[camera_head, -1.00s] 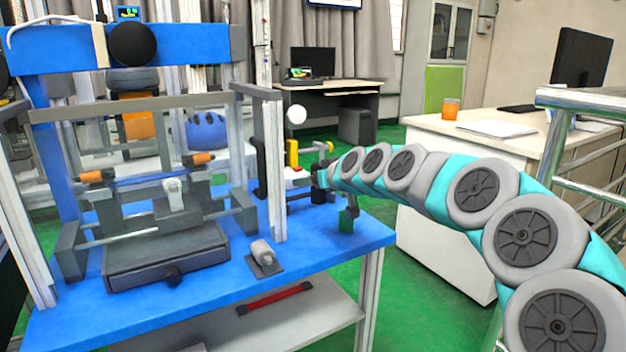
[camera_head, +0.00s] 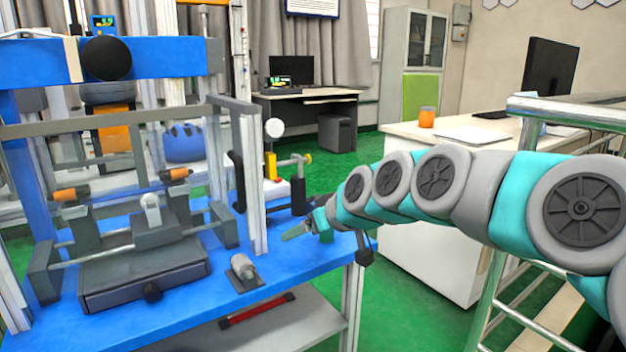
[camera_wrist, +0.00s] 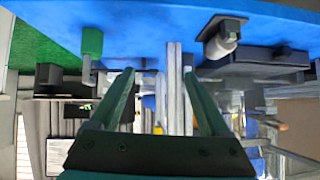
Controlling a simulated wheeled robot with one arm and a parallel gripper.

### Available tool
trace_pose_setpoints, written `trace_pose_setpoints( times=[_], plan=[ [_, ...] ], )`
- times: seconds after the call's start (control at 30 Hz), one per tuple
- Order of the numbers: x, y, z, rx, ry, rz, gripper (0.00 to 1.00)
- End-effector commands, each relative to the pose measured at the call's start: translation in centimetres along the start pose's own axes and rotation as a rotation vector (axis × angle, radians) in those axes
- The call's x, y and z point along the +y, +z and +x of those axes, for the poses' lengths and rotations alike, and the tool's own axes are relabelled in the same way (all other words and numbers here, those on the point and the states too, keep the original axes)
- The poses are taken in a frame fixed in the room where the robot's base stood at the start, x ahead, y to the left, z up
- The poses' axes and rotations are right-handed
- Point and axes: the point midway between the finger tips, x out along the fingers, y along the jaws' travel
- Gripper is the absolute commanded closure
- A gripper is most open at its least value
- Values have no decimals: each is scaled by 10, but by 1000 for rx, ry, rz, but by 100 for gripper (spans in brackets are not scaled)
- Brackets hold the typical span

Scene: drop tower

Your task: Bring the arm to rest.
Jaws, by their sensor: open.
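My gripper (camera_head: 298,229) is at the end of my outstretched arm, which reaches in from the right in the head view. It hangs over the right end of the blue table (camera_head: 215,312), right of the drop tower's grey post. In the wrist view my gripper (camera_wrist: 163,85) shows two green fingers spread apart with nothing between them. The drop tower (camera_head: 125,55) stands at the left with its blue crossbeam and grey frame. The wrist view is upside down, with the blue table along its top.
A small grey cylinder on a plate (camera_head: 243,267) lies on the table's front part; it also shows in the wrist view (camera_wrist: 220,42). A red bar (camera_head: 257,309) lies on the shelf below. A metal railing (camera_head: 570,108) and white desk (camera_head: 430,262) are at the right.

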Motion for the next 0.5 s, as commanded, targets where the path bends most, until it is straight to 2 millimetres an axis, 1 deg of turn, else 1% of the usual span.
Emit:
trace_pose_setpoints(
  times=[0.03, 0.07, 0.1, 0.17, 0.2, 0.27, 0.3, 0.37, 0.4, 0.47, 0.5],
  plan=[
    [-12, 30, -18, -86, 1, 17, 20],
    [-17, 48, -25, -136, 4, 32, 20],
    [-24, 73, -36, -205, 9, 55, 20],
    [-31, 111, -52, -306, 26, 93, 20],
    [-35, 136, -64, -370, 40, 122, 20],
    [-41, 174, -84, -468, 66, 171, 20],
    [-43, 196, -97, -527, 89, 207, 20],
    [-48, 233, -119, -622, 122, 264, 20],
    [-52, 254, -134, -677, 148, 304, 20],
    [-57, 285, -156, -759, 184, 367, 20],
    [-61, 304, -170, -808, 208, 407, 20]
  ],
)
